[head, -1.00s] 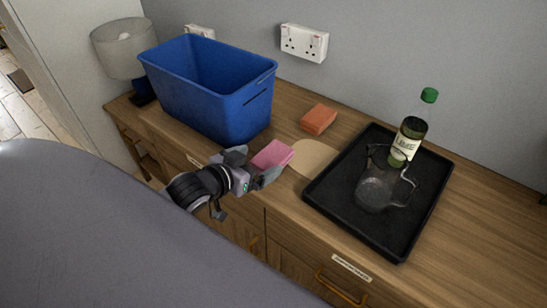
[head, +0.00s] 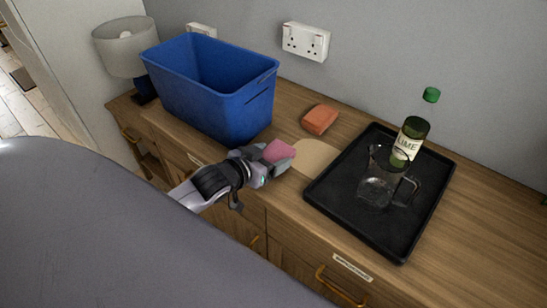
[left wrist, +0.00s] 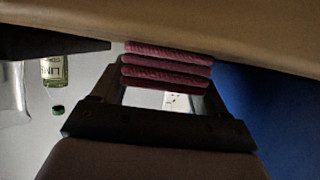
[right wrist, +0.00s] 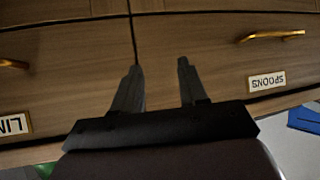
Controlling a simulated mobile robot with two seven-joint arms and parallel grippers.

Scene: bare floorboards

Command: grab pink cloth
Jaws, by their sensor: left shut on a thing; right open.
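The pink cloth (head: 279,151) is a small folded bundle near the front edge of the wooden counter in the head view. My left gripper (head: 271,160) is shut on it. In the left wrist view the cloth (left wrist: 165,66) shows as several stacked folds between the two fingers, beside a tan surface. I cannot tell whether the cloth touches the counter. My right gripper (right wrist: 157,68) is open and empty in the right wrist view, facing the drawer fronts; it is outside the head view.
A blue bin (head: 214,110) stands left of the cloth. A tan round mat (head: 313,157) and an orange sponge (head: 320,119) lie to its right. Farther right, a black tray (head: 424,222) holds a glass jug (head: 377,191) and a green bottle (head: 414,128). The counter's right side is clear.

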